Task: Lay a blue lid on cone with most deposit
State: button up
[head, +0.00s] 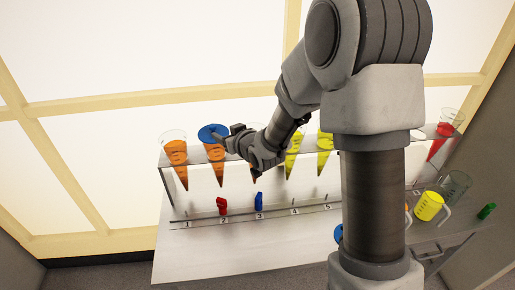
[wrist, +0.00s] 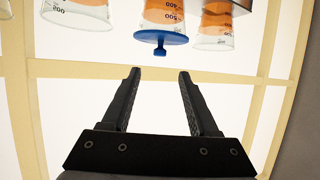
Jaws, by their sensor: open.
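A blue lid (head: 213,132) lies on the mouth of the second cone from the left, an orange one (head: 215,153). In the wrist view the lid (wrist: 160,39) sits flat against that cone's rim, its small knob pointing towards my gripper (wrist: 160,72). My gripper is open and empty, its fingertips short of the knob and not touching it. In the head view my gripper (head: 234,138) is just right of the lid. An orange cone (head: 175,152) stands at the far left and yellow cones (head: 325,142) further right; my arm hides part of the row. Deposit amounts are too small to compare.
The clear shelf (head: 195,158) holds the cones, with a red cone (head: 437,142) at the right end. Below, a red piece (head: 221,206) and a blue piece (head: 259,201) stand by a numbered rail. A yellow jug (head: 428,206) stands right. The front counter (head: 210,255) is bare.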

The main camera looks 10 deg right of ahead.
jog(key=s+d+r+m+g+h, duration=0.25)
jog(key=s+d+r+h, duration=0.25)
jog(key=s+d+r, duration=0.6)
jog(key=s+d+r+m+g, duration=0.2)
jog(key=s+g, duration=0.2)
jog(key=s, duration=1.8)
jog(key=shift+s, duration=0.2)
